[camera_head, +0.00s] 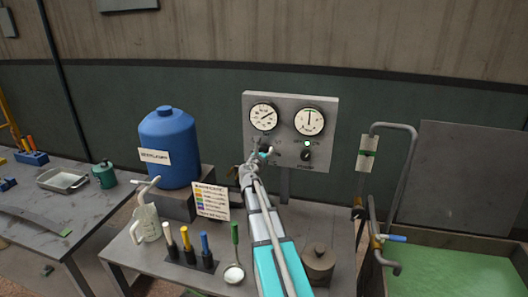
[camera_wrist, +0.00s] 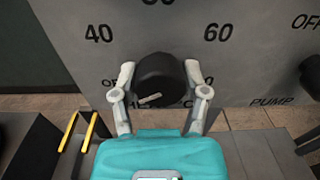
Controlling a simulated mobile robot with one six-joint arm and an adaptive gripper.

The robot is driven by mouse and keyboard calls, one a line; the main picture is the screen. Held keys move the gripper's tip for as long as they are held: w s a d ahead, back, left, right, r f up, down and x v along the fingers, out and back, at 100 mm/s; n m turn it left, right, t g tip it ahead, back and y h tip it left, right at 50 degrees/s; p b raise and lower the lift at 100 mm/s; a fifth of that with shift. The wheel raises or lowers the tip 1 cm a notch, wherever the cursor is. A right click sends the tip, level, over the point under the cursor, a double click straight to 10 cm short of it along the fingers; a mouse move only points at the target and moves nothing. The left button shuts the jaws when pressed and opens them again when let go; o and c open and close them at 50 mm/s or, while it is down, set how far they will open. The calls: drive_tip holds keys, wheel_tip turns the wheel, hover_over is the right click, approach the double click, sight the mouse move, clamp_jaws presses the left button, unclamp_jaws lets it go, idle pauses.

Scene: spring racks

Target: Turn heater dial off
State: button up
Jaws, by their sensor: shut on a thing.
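The heater dial (camera_wrist: 160,76) is a round black knob on a grey panel in the wrist view. My gripper (camera_wrist: 160,82) is shut on it, one finger on each side. A pale pointer mark near the dial's lower edge points down and to the left. Printed numbers 40 and 60 stand above the dial, and a partly covered "OF" label is at its lower left. The lettering below the dial is partly hidden by the gripper. In the head view my gripper (camera_head: 251,168) reaches the lower left of the gauge panel (camera_head: 330,117) and largely hides the dial.
A pump knob (camera_head: 306,154) sits right of the dial, below two round gauges. A blue tank (camera_head: 168,150) stands left of my arm. A label card (camera_head: 212,201), colored-handled tools and a pitcher (camera_head: 147,222) are on the bench. A bent pipe (camera_head: 408,165) rises at right.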

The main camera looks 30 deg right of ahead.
idle(0.4)
drive_tip(key=o, duration=1.1)
drive_tip(key=shift+o, duration=0.2)
drive_tip(key=v, duration=1.2)
